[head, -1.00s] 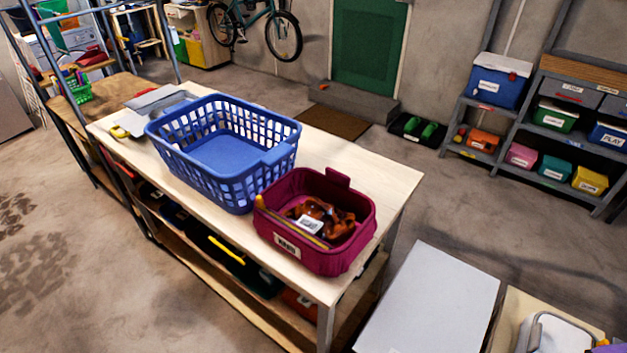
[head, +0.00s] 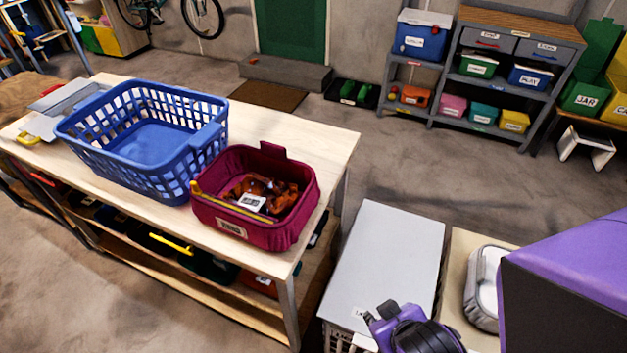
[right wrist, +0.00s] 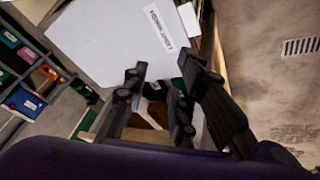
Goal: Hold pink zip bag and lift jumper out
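The pink zip bag (head: 275,230) is a deep magenta, open-topped soft bag with a yellow strip along its left edge. It stands upright on the wooden table's right end in the head view. The jumper (head: 285,201) is a crumpled orange-brown garment inside it, with a white label (head: 252,202) on top. My right gripper (right wrist: 157,76) has its dark fingers spread and nothing between them in the right wrist view. It is apart from the bag, and the bag is not recognisable in that view. My left gripper is out of view.
A blue laundry basket (head: 150,140) stands left of the bag on the wooden table (head: 318,140). A grey-white flat-topped unit (head: 390,260) stands right of the table. A grey case (head: 482,290) lies farther right. Labelled bins fill shelves (head: 480,95) at the back.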

